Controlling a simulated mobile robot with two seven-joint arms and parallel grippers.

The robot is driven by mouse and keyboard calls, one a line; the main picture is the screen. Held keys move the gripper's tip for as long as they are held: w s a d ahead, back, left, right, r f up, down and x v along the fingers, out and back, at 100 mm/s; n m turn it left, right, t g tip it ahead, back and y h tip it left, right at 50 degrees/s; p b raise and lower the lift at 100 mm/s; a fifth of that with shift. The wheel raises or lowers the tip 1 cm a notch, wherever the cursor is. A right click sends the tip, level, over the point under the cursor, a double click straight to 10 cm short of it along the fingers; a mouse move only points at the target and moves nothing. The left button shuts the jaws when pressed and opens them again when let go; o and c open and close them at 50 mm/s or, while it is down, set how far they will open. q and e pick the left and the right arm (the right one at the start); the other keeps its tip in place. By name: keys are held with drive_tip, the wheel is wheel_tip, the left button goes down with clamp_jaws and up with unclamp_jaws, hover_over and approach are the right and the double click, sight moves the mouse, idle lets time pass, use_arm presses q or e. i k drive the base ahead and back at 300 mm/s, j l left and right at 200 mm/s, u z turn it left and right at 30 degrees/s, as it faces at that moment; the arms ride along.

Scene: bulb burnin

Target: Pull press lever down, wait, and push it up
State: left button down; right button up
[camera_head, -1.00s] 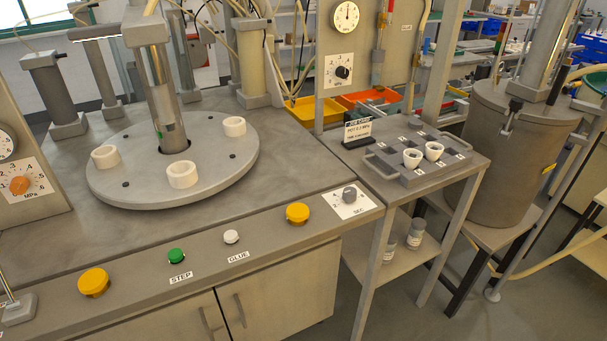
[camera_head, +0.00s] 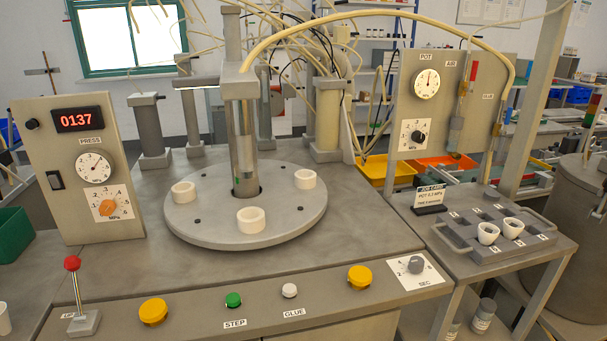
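The press lever (camera_head: 76,289) stands at the front left of the bench. It has a red ball knob on a thin rod rising from a grey base, and it looks close to upright. A label beside its base is partly hidden. The press panel (camera_head: 84,170) behind it has a red display reading 0137, a PRESS gauge and an orange MPa knob. The press column (camera_head: 243,140) stands over a round grey turntable (camera_head: 290,215) that carries three white rings. Neither of my grippers shows in this view.
Yellow buttons (camera_head: 153,312), a green STEP button (camera_head: 233,300) and a white GLUE button (camera_head: 289,290) line the bench front. A side table at right holds a grey tray (camera_head: 470,254) with white cups and a job card (camera_head: 430,197). A green bin (camera_head: 12,235) is at far left.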

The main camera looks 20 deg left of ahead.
sight(73, 263)
drive_tip(key=u, duration=1.9)
drive_tip(key=z, duration=0.4)
drive_tip(key=j+z, duration=0.15)
drive_tip(key=z, duration=0.25)
drive_tip(key=j+z, duration=0.1)
drive_tip(key=z, duration=0.3)
drive_tip(key=j+z, duration=0.1)
drive_tip(key=z, duration=0.3)
drive_tip(key=j+z, duration=0.35)
drive_tip(key=k+j+z, duration=0.2)
drive_tip(key=j+z, duration=0.2)
drive_tip(key=k+j, duration=0.15)
drive_tip(key=j, duration=0.15)
drive_tip(key=k+j+z, duration=0.1)
drive_tip(key=j, duration=0.2)
drive_tip(key=k+j, duration=0.15)
drive_tip(key=j, duration=0.2)
